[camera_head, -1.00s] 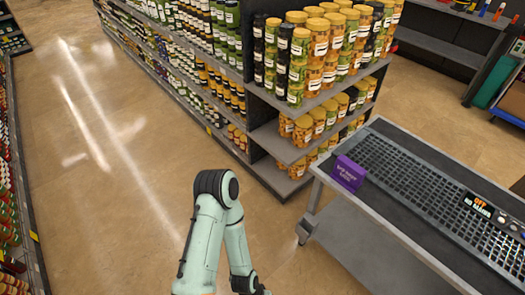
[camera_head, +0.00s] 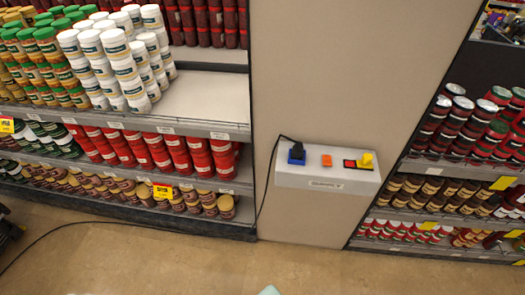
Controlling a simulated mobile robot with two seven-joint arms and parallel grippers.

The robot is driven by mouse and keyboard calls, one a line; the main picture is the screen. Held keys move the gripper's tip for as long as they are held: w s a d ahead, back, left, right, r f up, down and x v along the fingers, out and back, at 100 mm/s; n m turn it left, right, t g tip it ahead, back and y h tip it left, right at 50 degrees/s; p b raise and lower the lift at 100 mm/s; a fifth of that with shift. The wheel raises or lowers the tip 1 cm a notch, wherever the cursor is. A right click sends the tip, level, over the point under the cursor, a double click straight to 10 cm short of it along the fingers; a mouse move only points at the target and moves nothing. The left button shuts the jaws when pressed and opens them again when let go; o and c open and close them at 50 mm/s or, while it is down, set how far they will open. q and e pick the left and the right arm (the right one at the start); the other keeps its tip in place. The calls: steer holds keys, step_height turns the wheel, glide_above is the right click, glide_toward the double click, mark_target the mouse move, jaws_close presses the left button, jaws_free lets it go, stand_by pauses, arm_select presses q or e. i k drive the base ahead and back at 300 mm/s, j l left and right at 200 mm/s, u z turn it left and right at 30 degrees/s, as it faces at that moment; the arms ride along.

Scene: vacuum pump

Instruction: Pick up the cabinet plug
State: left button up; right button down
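A black plug (camera_head: 297,150) sits in a blue socket (camera_head: 297,160) at the left end of a light grey outlet box (camera_head: 325,180) on a beige wall panel. Its black cable (camera_head: 265,190) runs down the panel's left edge, then across the floor to the left. Which plug is the cabinet plug is not labelled legibly. Only a small pale green tip of my arm shows at the bottom edge. Neither gripper is in view.
The box also bears an orange piece (camera_head: 327,160), a red piece (camera_head: 349,163) and a yellow piece (camera_head: 366,159). Stocked shelves (camera_head: 215,127) stand left of the panel, and more shelves (camera_head: 440,201) stand right. The floor (camera_head: 200,265) in front is clear except for the cable.

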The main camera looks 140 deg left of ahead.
mark_target(298, 150)
steer(key=u, duration=4.4)
steer(key=i+j+z, duration=0.1)
steer(key=j, duration=0.4)
